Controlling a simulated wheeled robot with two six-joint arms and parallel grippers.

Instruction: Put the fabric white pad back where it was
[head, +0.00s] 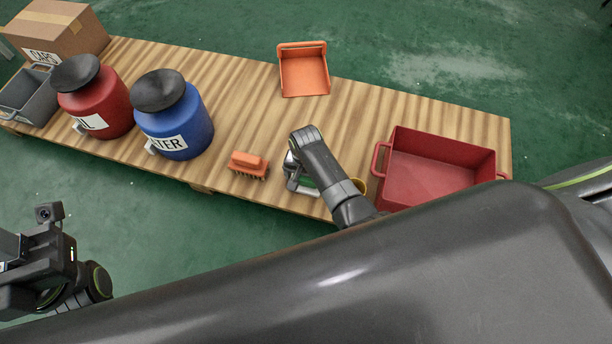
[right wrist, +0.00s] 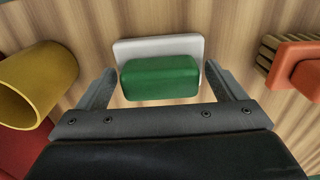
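The white pad (right wrist: 155,47) lies on the wooden table, with a green block (right wrist: 160,78) on its near side in the right wrist view. I cannot tell whether the two are one piece. My right gripper (right wrist: 162,88) is open, with one finger on each side of the green block and gaps visible. In the head view the right gripper (head: 302,178) is low over the table's front edge and mostly hides the pad, with a bit of green (head: 307,182) showing. My left gripper (head: 38,262) is at the lower left, off the table; its fingers are not clear.
An orange brush (head: 249,165) lies left of the right gripper, and a yellow cup (head: 359,186) is close on its right. A red bin (head: 437,187) stands farther right. An orange dustpan (head: 304,72), blue jug (head: 190,122), red jug (head: 104,105), grey bin (head: 25,95) and carton (head: 65,28) are behind or left.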

